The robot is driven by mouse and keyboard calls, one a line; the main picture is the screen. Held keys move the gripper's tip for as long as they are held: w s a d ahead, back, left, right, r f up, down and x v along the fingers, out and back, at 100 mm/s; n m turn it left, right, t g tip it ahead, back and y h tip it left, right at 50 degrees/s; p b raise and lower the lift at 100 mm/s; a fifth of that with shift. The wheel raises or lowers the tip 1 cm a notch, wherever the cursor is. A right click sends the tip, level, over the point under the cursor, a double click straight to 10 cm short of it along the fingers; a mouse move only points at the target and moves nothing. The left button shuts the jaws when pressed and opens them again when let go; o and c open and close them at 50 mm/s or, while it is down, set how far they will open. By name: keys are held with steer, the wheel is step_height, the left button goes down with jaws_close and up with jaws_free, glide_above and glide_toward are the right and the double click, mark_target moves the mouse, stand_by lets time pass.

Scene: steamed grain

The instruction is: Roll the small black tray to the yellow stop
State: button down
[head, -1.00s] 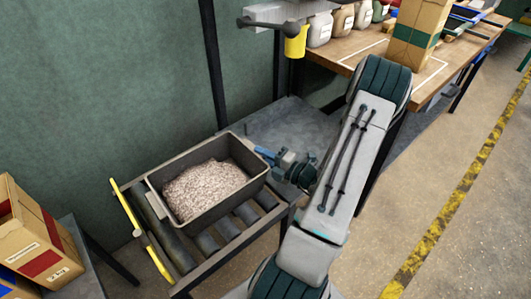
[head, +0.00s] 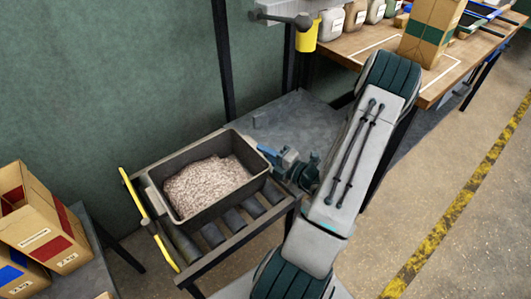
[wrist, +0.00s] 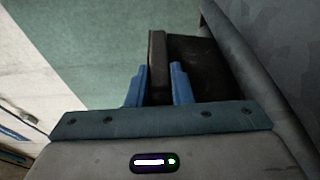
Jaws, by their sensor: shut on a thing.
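The black tray (head: 242,143), filled with pale grain (head: 205,185), stands upright on a roller track (head: 232,222). The yellow stop (head: 148,219) is a bar across the left end of the track. A narrow gap shows between the tray's left end and the stop. My gripper (head: 266,152) is at the tray's right end, with its blue fingers shut on the rim. In the wrist view, a dark wall of the tray (wrist: 157,62) is between the two blue fingers (wrist: 158,84).
A grey surface (head: 295,125) is behind my gripper. Cardboard boxes (head: 45,225) stand at the left. A wooden bench (head: 440,88) with jars and a box is at the back right. A yellow cup-like thing (head: 307,37) hangs above.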

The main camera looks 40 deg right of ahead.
steer(key=shift+s+a, duration=0.1)
steer(key=shift+a, duration=0.05)
steer(key=shift+s+a, duration=0.2)
steer(key=shift+a, duration=0.9)
stand_by(0.5)
steer(key=c, duration=1.2)
jaws_free()
steer(key=p+v, duration=0.1)
steer(key=v, duration=1.2)
steer(key=shift+s+d, duration=0.2)
steer(key=shift+s, duration=0.15)
